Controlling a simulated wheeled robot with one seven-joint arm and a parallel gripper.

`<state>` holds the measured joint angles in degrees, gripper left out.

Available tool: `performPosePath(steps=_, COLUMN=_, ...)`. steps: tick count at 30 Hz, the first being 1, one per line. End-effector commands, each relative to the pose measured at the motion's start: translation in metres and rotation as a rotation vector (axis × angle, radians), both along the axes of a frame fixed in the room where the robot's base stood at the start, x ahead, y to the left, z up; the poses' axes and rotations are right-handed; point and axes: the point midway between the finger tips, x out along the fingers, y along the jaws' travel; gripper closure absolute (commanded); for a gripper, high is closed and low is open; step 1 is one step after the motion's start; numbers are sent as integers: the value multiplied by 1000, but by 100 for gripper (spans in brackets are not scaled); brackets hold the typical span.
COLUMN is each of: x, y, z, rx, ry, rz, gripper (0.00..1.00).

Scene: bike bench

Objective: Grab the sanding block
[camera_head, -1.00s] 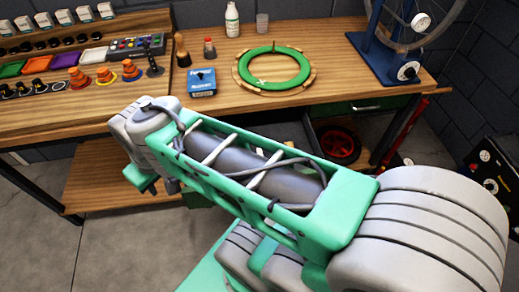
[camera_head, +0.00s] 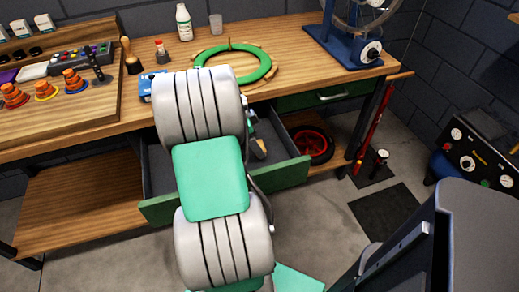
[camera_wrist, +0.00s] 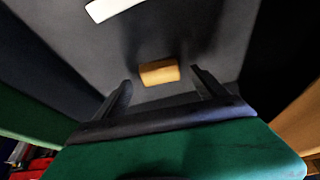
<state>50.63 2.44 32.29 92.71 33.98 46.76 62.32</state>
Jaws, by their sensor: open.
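A tan, box-shaped block (camera_wrist: 159,72), which looks like the sanding block, lies on the dark grey floor of an open drawer in the wrist view. My gripper (camera_wrist: 160,78) is open, with one dark finger to the left of the block and one to the right. The block appears between the fingers, with a gap on each side; I cannot tell how far below the fingertips it is.
A white item (camera_wrist: 112,8) lies farther into the drawer. The wooden bench top (camera_head: 290,87) above holds a blue box (camera_head: 145,88), a white bottle (camera_head: 184,22), a green ring (camera_head: 262,68) and a blue stand (camera_head: 345,50). A red-rimmed wheel (camera_head: 312,145) sits right of the drawer.

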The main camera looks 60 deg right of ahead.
Motion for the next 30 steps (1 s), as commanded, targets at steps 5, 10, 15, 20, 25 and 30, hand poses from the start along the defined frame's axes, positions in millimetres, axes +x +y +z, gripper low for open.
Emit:
performPosePath(steps=5, x=-6, y=-6, z=-19, rx=-1, ry=-1, rz=0, gripper=18)
performPosePath(steps=10, x=-5, y=-6, z=-19, rx=-1, ry=-1, rz=2, gripper=18)
performPosePath(steps=15, x=-5, y=-5, z=-19, rx=-1, ry=-1, rz=3, gripper=31)
performPosePath(steps=20, x=-5, y=-5, z=-19, rx=-1, ry=-1, rz=3, gripper=44)
performPosePath(steps=25, x=-5, y=-5, z=-19, rx=-1, ry=-1, rz=4, gripper=58)
performPosePath(steps=30, x=-5, y=-5, z=-19, rx=-1, ry=-1, rz=4, gripper=72)
